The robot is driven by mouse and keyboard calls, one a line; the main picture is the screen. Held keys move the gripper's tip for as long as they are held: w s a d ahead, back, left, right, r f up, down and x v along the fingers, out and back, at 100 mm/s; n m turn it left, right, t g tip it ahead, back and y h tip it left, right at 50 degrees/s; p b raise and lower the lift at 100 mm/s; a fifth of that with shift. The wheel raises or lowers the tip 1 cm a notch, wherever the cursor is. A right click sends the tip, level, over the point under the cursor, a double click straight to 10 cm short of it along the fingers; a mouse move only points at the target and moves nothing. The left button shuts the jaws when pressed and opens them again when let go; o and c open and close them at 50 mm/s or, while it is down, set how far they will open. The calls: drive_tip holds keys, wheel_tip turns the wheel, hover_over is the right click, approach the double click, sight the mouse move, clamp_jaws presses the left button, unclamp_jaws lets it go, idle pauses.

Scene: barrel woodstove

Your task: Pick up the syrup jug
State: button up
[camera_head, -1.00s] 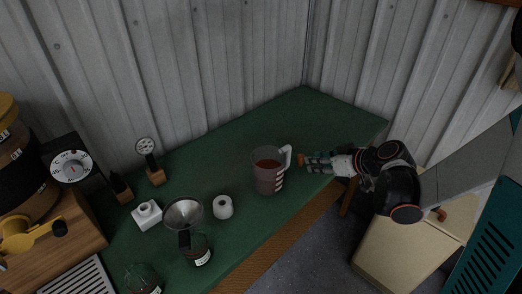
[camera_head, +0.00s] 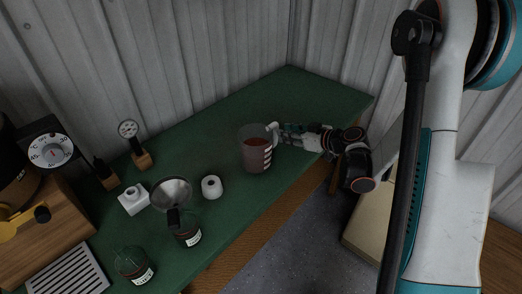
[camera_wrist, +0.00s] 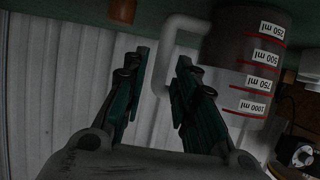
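The syrup jug (camera_head: 255,152) is a clear measuring jug with dark red-brown liquid and a pale handle (camera_head: 273,133) on its right side. It stands upright on the green table. In the wrist view the jug (camera_wrist: 245,65) appears upside down, with red volume marks, at the upper right. My gripper (camera_head: 284,132) is at the handle side of the jug. In the wrist view its two dark green fingers (camera_wrist: 163,62) are apart, with the pale handle (camera_wrist: 168,45) showing between them. I cannot tell whether either finger touches the handle.
The green table (camera_head: 300,95) is clear behind the jug. A white roll (camera_head: 211,187), a metal funnel (camera_head: 171,192), labelled jars (camera_head: 134,264) and a dial gauge (camera_head: 129,131) stand to the left. A corrugated wall (camera_head: 190,60) is behind. A cream cabinet (camera_head: 366,225) is at right.

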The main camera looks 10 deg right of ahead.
sight(275, 133)
drive_tip(key=shift+f+b+x, duration=0.2)
drive_tip(key=shift+b+x, duration=1.15)
drive_tip(key=shift+x, duration=1.75)
drive_tip(key=shift+s+r, duration=0.1)
drive_tip(key=shift+s, duration=0.1)
clamp_jaws()
